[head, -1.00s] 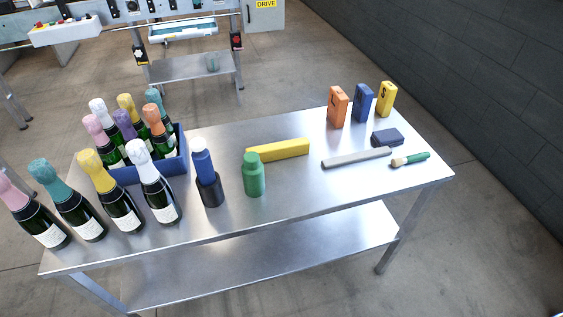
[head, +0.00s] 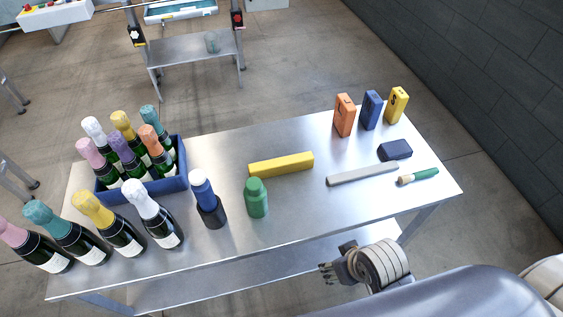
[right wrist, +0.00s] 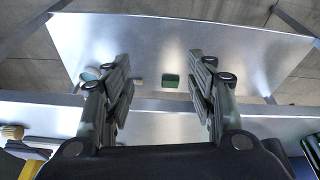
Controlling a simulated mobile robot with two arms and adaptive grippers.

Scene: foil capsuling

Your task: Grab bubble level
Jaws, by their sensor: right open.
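The bubble level, which I take to be the yellow bar (head: 281,165), lies flat near the middle of the steel table (head: 240,154) in the head view. My right gripper (head: 326,272) is low in front of the table's front edge, well short of the bar. In the right wrist view its two fingers (right wrist: 162,80) are spread apart with nothing held between them. I cannot make out the yellow bar for certain in the wrist view. My left gripper is not in view.
A grey bar (head: 362,174), a dark block (head: 395,150) and a brush (head: 418,175) lie to the right. Champagne bottles and a blue crate (head: 150,187) fill the left.

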